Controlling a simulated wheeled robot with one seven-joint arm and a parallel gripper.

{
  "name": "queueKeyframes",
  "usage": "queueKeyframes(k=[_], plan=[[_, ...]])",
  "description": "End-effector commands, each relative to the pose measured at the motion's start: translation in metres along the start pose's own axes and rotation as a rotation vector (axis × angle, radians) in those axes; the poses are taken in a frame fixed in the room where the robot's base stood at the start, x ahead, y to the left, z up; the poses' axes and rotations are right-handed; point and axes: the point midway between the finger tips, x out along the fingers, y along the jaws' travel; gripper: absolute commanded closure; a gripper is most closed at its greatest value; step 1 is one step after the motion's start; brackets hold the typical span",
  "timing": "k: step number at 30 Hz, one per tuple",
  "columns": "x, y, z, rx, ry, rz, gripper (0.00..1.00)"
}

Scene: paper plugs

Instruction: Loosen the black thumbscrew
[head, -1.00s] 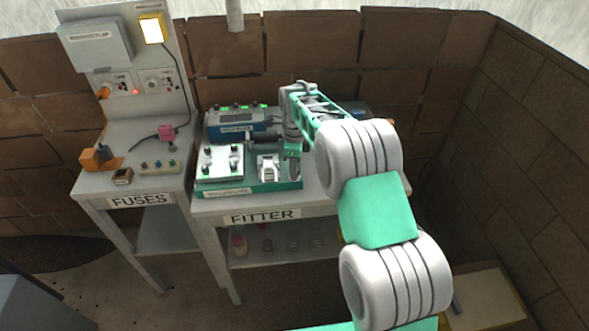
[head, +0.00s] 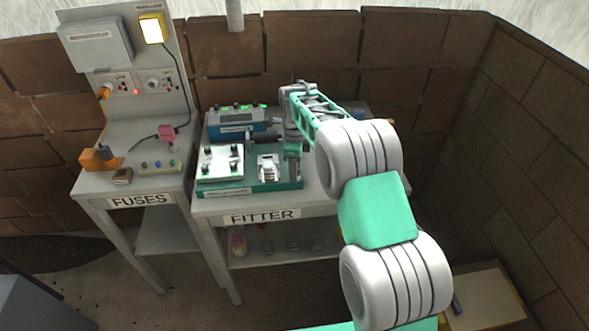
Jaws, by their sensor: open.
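The black thumbscrew cannot be picked out for certain. A dark horizontal cylinder (head: 262,136) lies just left of my gripper, behind the fixture's blocks. A white plate (head: 213,163) with several dark knobs sits on the fixture's left. A pale metal clamp-like block (head: 268,168) stands right of it. A dark upright part (head: 294,171) shows directly below my gripper; I cannot tell whether they touch.
A blue device (head: 236,122) with green lights stands behind the fixture. The FUSES bench (head: 130,191) on the left holds an orange block (head: 97,158), a pink piece (head: 166,132) and a small button strip (head: 160,166). Brick walls close off the back and right.

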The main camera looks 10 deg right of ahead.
Motion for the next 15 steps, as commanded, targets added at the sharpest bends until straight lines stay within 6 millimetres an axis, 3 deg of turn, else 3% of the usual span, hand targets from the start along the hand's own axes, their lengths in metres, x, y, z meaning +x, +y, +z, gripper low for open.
queueKeyframes(k=[9,15], plan=[[-0.001,0.0,0.0,0.0,0.0,0.0,0.53],[-0.015,0.0,0.0,0.0,0.0,-0.001,0.53]])
